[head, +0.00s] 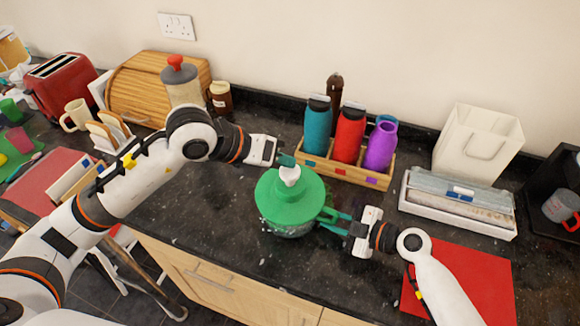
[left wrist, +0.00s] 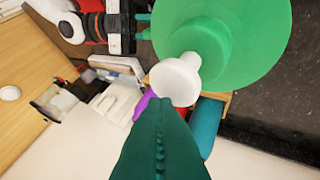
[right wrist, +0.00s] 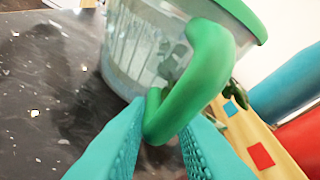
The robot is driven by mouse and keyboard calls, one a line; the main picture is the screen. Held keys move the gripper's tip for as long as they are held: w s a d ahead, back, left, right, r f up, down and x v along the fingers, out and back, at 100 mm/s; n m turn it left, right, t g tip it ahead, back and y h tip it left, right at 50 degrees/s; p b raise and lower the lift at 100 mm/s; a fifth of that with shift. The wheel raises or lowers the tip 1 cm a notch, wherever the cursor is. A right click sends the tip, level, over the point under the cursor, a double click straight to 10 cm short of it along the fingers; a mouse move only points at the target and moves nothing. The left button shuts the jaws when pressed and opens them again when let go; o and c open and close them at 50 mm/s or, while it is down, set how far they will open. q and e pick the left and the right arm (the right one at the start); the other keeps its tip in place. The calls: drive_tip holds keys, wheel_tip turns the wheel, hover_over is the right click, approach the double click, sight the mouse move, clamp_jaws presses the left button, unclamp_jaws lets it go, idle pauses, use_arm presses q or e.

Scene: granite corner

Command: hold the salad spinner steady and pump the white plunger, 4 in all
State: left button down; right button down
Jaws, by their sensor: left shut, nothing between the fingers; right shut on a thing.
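The salad spinner has a green lid (head: 285,208) and a clear bowl (right wrist: 135,50), and stands upright on the dark counter. Its white plunger (head: 289,175) sticks up from the middle of the lid and also shows in the left wrist view (left wrist: 178,80). My left gripper (head: 284,160) is shut and empty, just behind and above the plunger; I cannot tell whether it touches it. My right gripper (head: 327,216) is shut on the spinner's green side handle (right wrist: 200,80), to the right of the bowl. The lid hides most of the bowl in the head view.
A wooden crate (head: 345,172) with teal, red and purple bottles stands close behind the spinner. A red mat (head: 485,280) lies near my right forearm. The counter left of the spinner is clear.

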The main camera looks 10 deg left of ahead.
sight(283, 170)
use_arm(q)
drive_tip(key=shift+w+f, duration=0.1)
drive_tip(key=shift+f, duration=1.4)
idle(1.4)
drive_tip(key=shift+r, duration=1.9)
drive_tip(key=shift+s+r, duration=0.25)
drive_tip(key=shift+r, duration=1)
drive_tip(key=shift+s+r, duration=0.2)
drive_tip(key=shift+r, duration=1.05)
drive_tip(key=r, duration=0.1)
drive_tip(key=s+r, duration=0.1)
drive_tip(key=r, duration=0.2)
drive_tip(key=shift+s+d, duration=0.15)
drive_tip(key=shift+s, duration=0.2)
drive_tip(key=shift+f, duration=0.1)
